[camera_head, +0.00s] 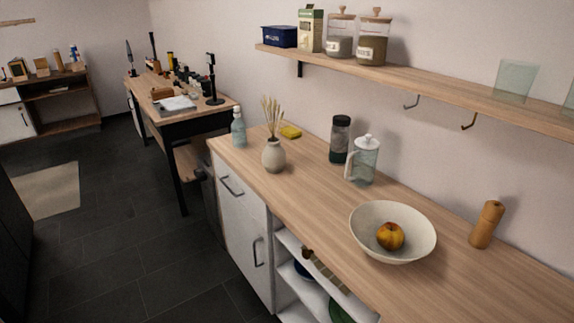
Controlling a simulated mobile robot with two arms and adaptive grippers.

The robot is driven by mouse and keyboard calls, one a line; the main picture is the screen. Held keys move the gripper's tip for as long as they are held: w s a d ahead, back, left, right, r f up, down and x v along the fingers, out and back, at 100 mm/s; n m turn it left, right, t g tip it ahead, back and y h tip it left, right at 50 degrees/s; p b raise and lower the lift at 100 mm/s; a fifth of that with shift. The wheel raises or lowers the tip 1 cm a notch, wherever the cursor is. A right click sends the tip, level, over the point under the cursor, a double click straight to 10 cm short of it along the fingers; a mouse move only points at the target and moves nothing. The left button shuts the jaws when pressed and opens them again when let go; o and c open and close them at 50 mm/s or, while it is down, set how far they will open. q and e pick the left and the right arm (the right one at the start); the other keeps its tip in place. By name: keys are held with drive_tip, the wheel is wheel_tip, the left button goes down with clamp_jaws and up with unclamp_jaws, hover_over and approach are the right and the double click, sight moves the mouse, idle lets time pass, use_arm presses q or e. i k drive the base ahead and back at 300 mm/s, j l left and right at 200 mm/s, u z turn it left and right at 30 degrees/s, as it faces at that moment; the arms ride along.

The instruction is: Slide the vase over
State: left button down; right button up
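The vase (274,156) is a small round beige pot with dried stalks (271,112) standing up in it. It stands upright on the wooden counter (312,196), near the front edge toward the counter's far end. A clear bluish bottle (238,132) stands to its left and a yellow sponge (291,132) lies behind it to the right. Neither of my grippers shows in the head view.
A dark-lidded jar (340,140), a glass press jug (363,161), a white bowl (366,238) with a fruit (390,236) and a wooden mill (486,225) stand along the counter. A wall shelf (435,84) hangs above. Bare counter lies between vase and bowl.

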sight(274, 154)
drive_tip(key=j+z, duration=0.1)
drive_tip(key=z, duration=0.55)
drive_tip(key=i+j+z, duration=0.2)
drive_tip(key=j+z, duration=0.15)
drive_tip(key=j, duration=0.25)
drive_tip(key=i+j+z, duration=0.1)
drive_tip(key=j+z, duration=0.25)
drive_tip(key=j, duration=0.2)
drive_tip(key=j+z, duration=0.4)
drive_tip(key=j, duration=0.25)
